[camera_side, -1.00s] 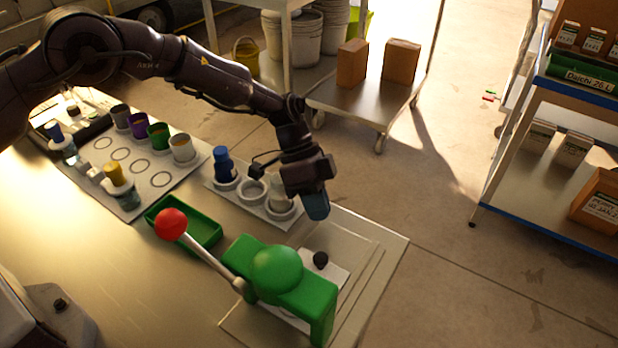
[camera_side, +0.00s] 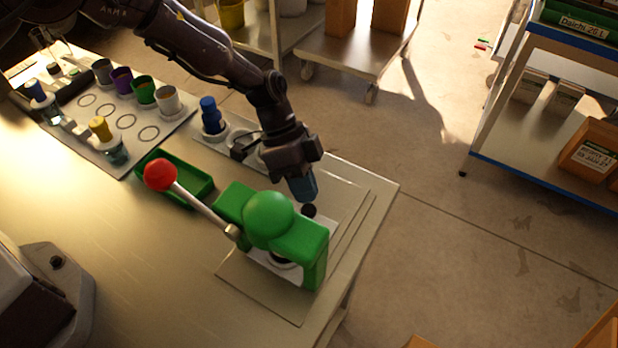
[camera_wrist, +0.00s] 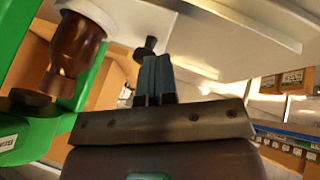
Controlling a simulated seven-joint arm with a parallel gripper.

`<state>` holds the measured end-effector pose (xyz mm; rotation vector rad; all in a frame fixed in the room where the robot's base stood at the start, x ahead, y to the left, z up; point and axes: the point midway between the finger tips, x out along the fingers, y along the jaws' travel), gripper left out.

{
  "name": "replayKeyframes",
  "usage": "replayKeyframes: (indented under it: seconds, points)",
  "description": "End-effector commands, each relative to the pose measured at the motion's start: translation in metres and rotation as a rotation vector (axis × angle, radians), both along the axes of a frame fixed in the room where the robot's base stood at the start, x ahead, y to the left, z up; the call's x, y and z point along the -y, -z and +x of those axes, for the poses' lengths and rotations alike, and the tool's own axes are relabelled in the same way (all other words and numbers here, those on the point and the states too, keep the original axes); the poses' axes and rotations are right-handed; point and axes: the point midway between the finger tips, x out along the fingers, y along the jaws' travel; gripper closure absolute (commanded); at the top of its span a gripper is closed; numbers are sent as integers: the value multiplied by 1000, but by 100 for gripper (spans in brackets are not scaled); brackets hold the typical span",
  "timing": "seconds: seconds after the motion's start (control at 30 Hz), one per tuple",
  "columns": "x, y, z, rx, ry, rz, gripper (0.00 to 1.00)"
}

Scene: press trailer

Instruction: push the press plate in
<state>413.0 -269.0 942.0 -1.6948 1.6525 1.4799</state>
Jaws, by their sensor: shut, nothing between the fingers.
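The green press (camera_side: 275,222) stands on the bench, with its lever slanting up left to a red ball knob (camera_side: 160,174). The press plate (camera_side: 262,258) is a pale plate low in the press frame, mostly hidden by the green body. A black knob (camera_side: 309,210) sits behind the press, right by my fingertips. My gripper (camera_side: 307,198) is shut and empty, pointing down at this knob; whether they touch I cannot tell. In the wrist view my blue fingers (camera_wrist: 154,85) are together, with the black knob (camera_wrist: 146,48) just past their tips. The press's green frame (camera_wrist: 25,130) is at left there.
A green tray (camera_side: 178,180) lies left of the press. A white rack with a blue bottle (camera_side: 211,115) stands behind it. Several cups and bottles stand on a marked board (camera_side: 120,125) farther left.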

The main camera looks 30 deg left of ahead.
Motion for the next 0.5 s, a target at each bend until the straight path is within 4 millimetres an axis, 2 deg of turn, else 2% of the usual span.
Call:
replayKeyframes:
  seconds: [0.03, 0.2, 0.5]
  points:
    - [0, 0, -8, -5, 0, 0, 100]
    - [0, 0, -25, -2, 5, 1, 100]
    - [0, 0, -28, -3, 7, 1, 100]
